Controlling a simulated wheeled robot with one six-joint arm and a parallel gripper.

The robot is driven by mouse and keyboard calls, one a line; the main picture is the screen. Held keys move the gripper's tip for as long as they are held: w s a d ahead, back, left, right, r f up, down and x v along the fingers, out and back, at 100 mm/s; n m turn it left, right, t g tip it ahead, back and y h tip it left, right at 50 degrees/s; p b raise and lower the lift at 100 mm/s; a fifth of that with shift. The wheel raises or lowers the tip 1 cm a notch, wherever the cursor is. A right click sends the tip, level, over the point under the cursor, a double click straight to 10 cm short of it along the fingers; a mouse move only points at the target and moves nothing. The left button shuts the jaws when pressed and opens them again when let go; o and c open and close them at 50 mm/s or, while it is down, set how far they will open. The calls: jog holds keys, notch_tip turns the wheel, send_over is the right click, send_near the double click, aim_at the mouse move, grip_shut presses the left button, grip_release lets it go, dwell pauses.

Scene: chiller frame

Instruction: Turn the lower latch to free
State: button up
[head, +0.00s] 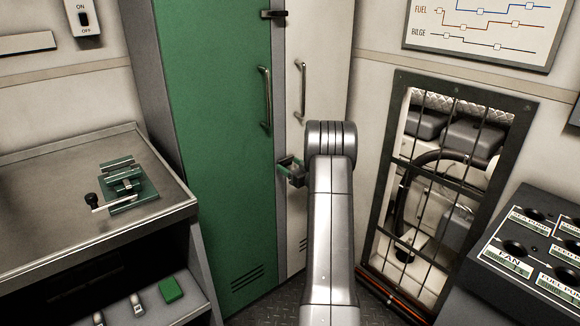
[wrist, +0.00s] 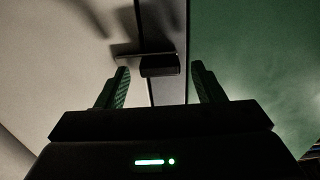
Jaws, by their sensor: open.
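The lower latch (wrist: 160,66), a dark block with a thin bar, sits at the seam between the white door and the green door in the wrist view. Its bar lies roughly level in that view and reaches over the white door. My gripper (head: 291,161) is open at the door seam in the head view. In the wrist view its two green-padded fingers stand on either side of the latch, with nothing gripped; I cannot tell whether they touch it. In the head view my gripper hides the lower latch.
The upper latch (head: 273,13) lies across the seam near the top. Upright handles stand on the green door (head: 222,130) and the white door (head: 318,60). A worktop (head: 60,210) with a green clamp (head: 128,185) is at left, a barred frame (head: 450,180) and switch panel (head: 530,250) at right.

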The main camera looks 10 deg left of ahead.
jog(key=shift+w+a, duration=0.15)
jog(key=shift+a, duration=0.1)
jog(key=c, duration=1)
